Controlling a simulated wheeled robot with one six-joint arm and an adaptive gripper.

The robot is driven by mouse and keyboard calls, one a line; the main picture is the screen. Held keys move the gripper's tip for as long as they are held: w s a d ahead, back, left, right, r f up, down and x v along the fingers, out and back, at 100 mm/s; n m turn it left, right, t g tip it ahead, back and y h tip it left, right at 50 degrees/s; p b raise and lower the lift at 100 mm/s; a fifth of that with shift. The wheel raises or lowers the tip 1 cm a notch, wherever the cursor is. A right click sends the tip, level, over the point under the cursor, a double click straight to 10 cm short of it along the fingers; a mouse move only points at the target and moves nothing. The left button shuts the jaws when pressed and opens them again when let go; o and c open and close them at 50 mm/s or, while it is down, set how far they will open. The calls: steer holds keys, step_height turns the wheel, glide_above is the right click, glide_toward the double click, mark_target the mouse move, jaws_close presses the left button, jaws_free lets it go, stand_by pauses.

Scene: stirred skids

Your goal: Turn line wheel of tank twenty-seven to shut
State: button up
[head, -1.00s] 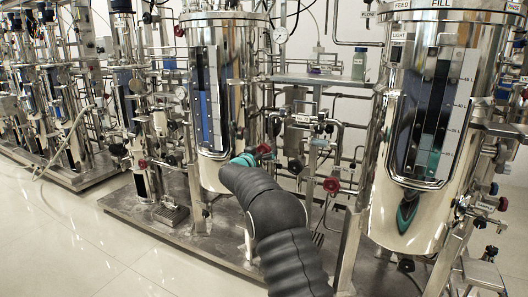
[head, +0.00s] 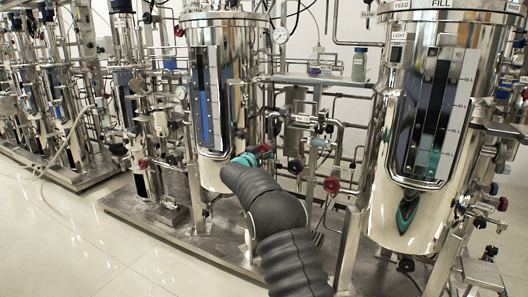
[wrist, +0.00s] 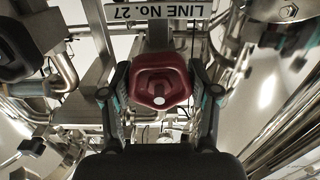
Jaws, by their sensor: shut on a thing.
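The line wheel (wrist: 160,80) is a dark red handwheel with a pale dot near its lower rim, in the middle of the wrist view. A plate (wrist: 159,12) above it, upside down in that view, reads "LINE No. 27". My gripper (wrist: 160,98) has one finger on each side of the wheel and is shut on it. In the head view my gripper (head: 246,159) is at the valves right of the middle tank (head: 215,168). The red wheel (head: 262,149) shows just beyond the fingers there, partly hidden.
Another red wheel (head: 331,184) sits lower right of my gripper. A large steel tank (head: 385,225) stands on the right. A dark handwheel (wrist: 18,48) is at the upper left of the wrist view.

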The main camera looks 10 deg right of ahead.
steer(key=m, duration=0.3)
steer(key=shift+p, duration=0.3)
steer(key=m, duration=0.4)
steer(key=shift+d+f+m+b, duration=0.1)
steer(key=shift+m+b, duration=0.25)
steer(key=shift+m, duration=0.05)
steer(key=m+b, duration=0.1)
steer(key=m, duration=0.3)
steer(key=shift+m+b, duration=0.3)
steer(key=shift+b, duration=0.05)
steer(key=shift+m+b, duration=0.85)
steer(key=shift+m, duration=1.05)
steer(key=o, duration=1.2)
